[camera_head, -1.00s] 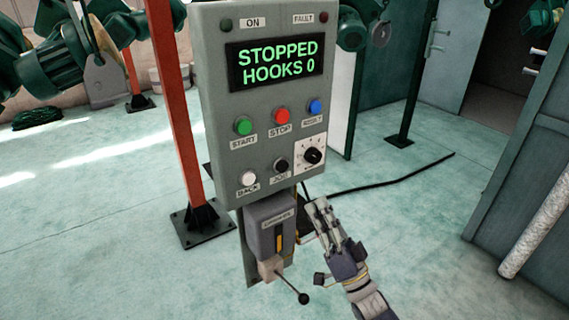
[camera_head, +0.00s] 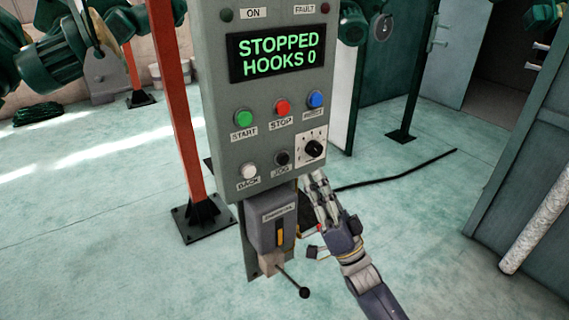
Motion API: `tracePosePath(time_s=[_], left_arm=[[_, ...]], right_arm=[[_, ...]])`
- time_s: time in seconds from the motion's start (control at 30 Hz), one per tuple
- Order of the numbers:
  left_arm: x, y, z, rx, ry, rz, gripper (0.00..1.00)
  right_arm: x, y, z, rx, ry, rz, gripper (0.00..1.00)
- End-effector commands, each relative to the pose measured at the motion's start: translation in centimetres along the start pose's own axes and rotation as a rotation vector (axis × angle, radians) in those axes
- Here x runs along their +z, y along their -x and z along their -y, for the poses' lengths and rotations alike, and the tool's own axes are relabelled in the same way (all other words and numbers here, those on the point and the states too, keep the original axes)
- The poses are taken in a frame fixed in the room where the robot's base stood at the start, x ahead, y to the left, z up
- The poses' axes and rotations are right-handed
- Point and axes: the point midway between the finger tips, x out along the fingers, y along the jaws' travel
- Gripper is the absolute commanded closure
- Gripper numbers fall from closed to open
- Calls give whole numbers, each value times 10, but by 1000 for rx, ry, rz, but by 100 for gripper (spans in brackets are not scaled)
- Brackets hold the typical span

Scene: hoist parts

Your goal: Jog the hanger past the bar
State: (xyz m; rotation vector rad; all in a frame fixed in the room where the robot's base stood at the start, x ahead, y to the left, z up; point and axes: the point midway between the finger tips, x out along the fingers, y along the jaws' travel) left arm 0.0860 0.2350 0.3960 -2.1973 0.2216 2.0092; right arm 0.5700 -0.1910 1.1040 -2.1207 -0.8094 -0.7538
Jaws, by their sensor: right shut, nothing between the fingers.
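A grey control panel (camera_head: 217,120) stands in the middle of the head view. Its display (camera_head: 277,54) reads "STOPPED HOOKS 0". The black JOG button (camera_head: 282,158) is at the lower middle of the panel, right of the white BACK button (camera_head: 249,171). My right gripper (camera_head: 316,182) is shut and empty, close to the panel's lower right edge, below the dial and to the right of the JOG button. I cannot tell whether it touches the panel. No hanger or bar can be made out for certain. My left gripper is not in view.
Green START (camera_head: 243,118), red STOP (camera_head: 282,107) and blue (camera_head: 315,99) buttons and a dial (camera_head: 313,148) surround the JOG button. A lever box (camera_head: 271,238) hangs below. An orange post (camera_head: 178,110) stands left. A black cable (camera_head: 400,178) lies on the floor.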

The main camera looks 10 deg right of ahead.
Motion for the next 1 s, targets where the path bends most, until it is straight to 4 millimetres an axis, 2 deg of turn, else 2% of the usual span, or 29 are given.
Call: tracePosePath(time_s=[0.03, 0.3, 0.5, 1.0], left_arm=[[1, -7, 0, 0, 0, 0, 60], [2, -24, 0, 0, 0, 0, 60], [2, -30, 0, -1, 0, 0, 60], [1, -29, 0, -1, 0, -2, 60]], right_arm=[[6, -4, -6, -1, 0, -2, 100], [24, -28, -24, 0, 0, -1, 100], [29, -38, -29, 0, 0, -1, 100], [30, -40, -30, 1, 0, 0, 100]])
